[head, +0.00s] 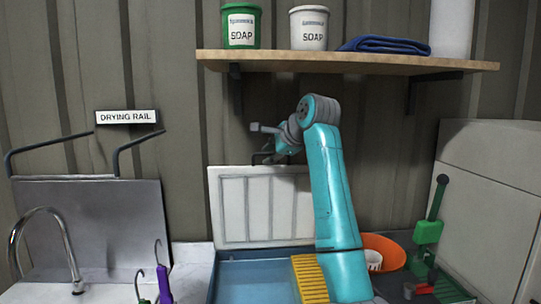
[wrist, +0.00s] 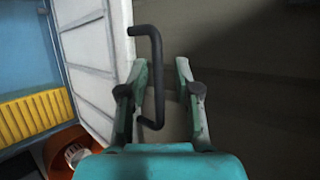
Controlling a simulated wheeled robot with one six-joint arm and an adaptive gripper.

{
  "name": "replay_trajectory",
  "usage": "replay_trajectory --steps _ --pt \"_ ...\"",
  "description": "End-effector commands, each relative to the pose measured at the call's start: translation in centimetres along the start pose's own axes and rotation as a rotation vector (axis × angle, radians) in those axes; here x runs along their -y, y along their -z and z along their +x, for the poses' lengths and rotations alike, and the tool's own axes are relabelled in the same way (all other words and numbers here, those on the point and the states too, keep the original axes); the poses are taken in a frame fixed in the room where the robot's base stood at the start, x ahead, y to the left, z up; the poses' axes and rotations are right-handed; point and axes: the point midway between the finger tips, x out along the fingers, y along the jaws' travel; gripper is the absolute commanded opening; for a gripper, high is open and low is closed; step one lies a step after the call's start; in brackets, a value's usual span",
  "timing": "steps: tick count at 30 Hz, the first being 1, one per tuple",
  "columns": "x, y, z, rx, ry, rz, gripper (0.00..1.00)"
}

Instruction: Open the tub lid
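The tub (head: 235,272) stands at the middle front, with its blue inside showing in the head view. Its pale panelled lid (head: 262,205) stands nearly upright at the back of the tub, close to the wall. The lid also shows at the left of the wrist view (wrist: 92,50), with a dark bar handle (wrist: 158,85) at its edge. My gripper (head: 264,141) is at the top of the lid. In the wrist view, the fingers (wrist: 162,75) are apart on either side of the handle, with gaps showing. My arm hides the right part of the lid.
A yellow ribbed piece (head: 309,279) is at the tub's right side. An orange bowl (head: 388,250) with a white item stands to the right. A shelf (head: 350,62) with soap tubs and a blue cloth hangs above my arm. A sink tap (head: 45,240) is at left.

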Motion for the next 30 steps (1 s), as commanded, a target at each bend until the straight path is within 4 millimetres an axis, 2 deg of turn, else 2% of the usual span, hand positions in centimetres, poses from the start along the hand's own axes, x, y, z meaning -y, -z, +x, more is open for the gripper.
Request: replay_trajectory --steps 7,11,14,24,30 --pt "-0.2 0.1 0.1 -0.002 -0.004 0.002 0.35" --pt "-0.1 0.2 -0.6 -0.002 -0.003 0.001 0.35" --pt "-0.1 0.2 -2.0 -0.002 -0.001 0.001 0.35" --pt "0.0 0.1 -8.6 -0.002 0.001 0.001 0.35" --pt "0.0 0.0 -11.1 0.000 -0.001 0.000 0.35"
